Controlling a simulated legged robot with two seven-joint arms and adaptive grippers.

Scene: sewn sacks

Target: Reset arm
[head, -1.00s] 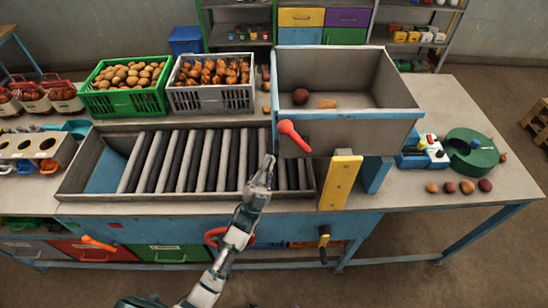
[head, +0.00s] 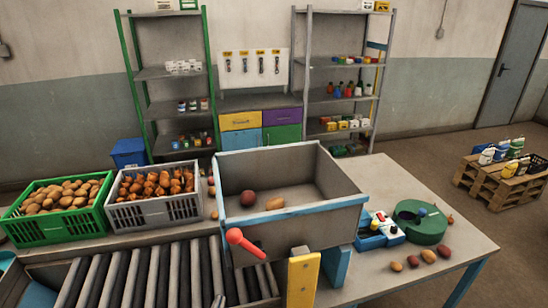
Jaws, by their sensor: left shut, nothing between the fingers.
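My right gripper is not in view. A grey metal hopper (head: 335,222) with a blue front rim stands to the upper right of the tip, with a potato (head: 274,203) and a darker reddish one (head: 248,198) inside. A red-handled lever (head: 240,239) sticks out at its front, above a yellow post (head: 301,282).
A green crate (head: 58,229) of potatoes and a grey crate (head: 155,212) of onions stand left of the hopper. A green round device (head: 421,229), a blue box (head: 369,240) and several loose potatoes lie at right. Shelves and a pallet (head: 497,182) stand behind.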

